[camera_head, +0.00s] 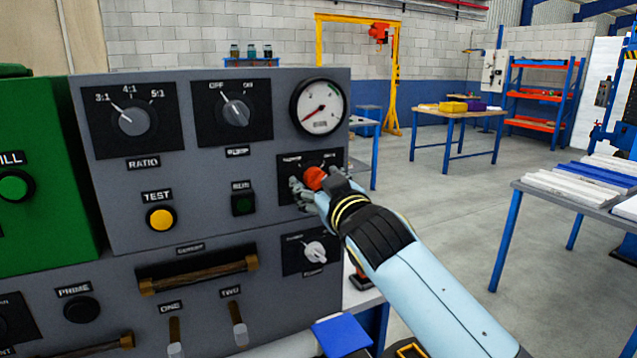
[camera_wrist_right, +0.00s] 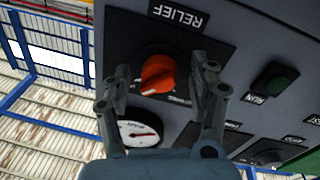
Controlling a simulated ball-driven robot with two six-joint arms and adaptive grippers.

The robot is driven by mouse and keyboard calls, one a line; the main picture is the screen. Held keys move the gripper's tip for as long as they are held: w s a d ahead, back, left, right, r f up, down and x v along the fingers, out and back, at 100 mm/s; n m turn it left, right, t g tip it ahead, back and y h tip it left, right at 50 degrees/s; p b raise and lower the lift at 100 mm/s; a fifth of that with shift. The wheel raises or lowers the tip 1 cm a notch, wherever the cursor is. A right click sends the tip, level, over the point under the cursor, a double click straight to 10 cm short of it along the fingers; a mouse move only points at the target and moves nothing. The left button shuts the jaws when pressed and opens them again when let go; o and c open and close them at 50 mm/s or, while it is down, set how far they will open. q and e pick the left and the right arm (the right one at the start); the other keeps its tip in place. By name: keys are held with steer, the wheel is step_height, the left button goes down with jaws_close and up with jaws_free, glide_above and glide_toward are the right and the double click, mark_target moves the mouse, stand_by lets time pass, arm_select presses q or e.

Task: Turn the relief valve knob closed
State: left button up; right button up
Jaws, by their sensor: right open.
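The relief valve knob is a red-orange knob (camera_head: 314,178) on a black plate at the right of the grey panel (camera_head: 200,90), below the round gauge. In the right wrist view the knob (camera_wrist_right: 158,74) sits ahead of my right gripper (camera_wrist_right: 158,82), under the RELIEF label (camera_wrist_right: 178,14). My right gripper (camera_head: 306,190) is open, with one finger on each side of the knob and visible space between fingers and knob. In the head view the gripper partly covers the plate and its markings. My left gripper is not in view.
The gauge (camera_head: 320,107) is just above the knob. A green button (camera_head: 243,204) is to the left, and a white knob (camera_head: 315,250) is below. A handle (camera_head: 200,274) sticks out lower left.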

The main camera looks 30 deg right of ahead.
steer(key=c, duration=1.1)
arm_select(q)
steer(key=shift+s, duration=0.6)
arm_select(e)
steer(key=shift+c, duration=0.2)
steer(key=shift+n, duration=0.3)
steer(key=n+p, duration=0.1)
steer(key=n, duration=0.2)
steer(key=shift+n, duration=0.4)
steer(key=n+p, duration=0.1)
steer(key=n, duration=0.3)
steer(key=shift+d+n+t, duration=0.1)
steer(key=shift+n+t, duration=0.2)
steer(key=n+y, duration=0.1)
steer(key=n, duration=0.4)
steer(key=shift+p, duration=0.4)
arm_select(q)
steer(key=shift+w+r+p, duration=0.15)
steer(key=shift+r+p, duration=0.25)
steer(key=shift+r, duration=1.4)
arm_select(e)
steer(key=shift+n+t+y, duration=0.3)
steer(key=shift+n, duration=2.1)
steer(key=shift+s, duration=0.1)
